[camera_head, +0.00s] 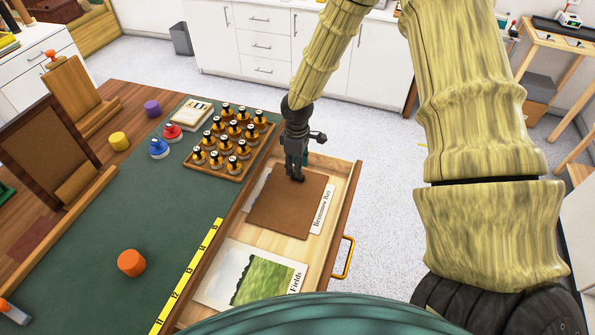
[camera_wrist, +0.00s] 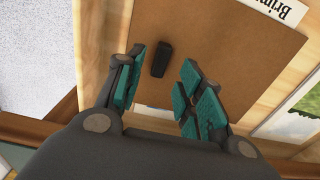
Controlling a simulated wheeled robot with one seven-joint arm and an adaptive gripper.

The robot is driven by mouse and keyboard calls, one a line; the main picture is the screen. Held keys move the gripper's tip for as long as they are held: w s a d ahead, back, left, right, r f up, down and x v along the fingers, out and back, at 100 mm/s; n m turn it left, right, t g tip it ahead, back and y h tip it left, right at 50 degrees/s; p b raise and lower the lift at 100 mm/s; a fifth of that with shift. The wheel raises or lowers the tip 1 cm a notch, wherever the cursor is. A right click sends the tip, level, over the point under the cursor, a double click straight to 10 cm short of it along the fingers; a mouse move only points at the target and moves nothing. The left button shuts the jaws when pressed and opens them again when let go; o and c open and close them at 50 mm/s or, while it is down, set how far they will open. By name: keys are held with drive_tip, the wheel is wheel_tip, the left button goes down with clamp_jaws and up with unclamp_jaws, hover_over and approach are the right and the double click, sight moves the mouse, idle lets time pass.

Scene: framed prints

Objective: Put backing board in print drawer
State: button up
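The backing board (camera_head: 288,207) is a flat brown panel lying in the open print drawer (camera_head: 341,205), on top of a print labelled "Brimmow Bay" (camera_head: 322,209). The board also fills the middle of the wrist view (camera_wrist: 215,40), with a small black grip (camera_wrist: 161,59) standing on it. My gripper (camera_head: 295,164) is over the board's far end. In the wrist view its teal-padded fingers (camera_wrist: 160,82) are apart, with the black grip showing between and beyond them and no visible contact. The board's underside is hidden.
A "Fields" print (camera_head: 255,275) lies in the drawer's near part. Left of the drawer, the worktop has a green mat (camera_head: 95,270), a yellow ruler (camera_head: 187,272), a tray of black-topped bottles (camera_head: 243,172) and an orange cylinder (camera_head: 131,263). A yellow drawer handle (camera_head: 348,258) sticks out right.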

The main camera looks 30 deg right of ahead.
wheel_tip(320, 180, up, 8)
drive_tip(key=b, duration=0.1)
drive_tip(key=shift+r, duration=0.15)
idle(0.5)
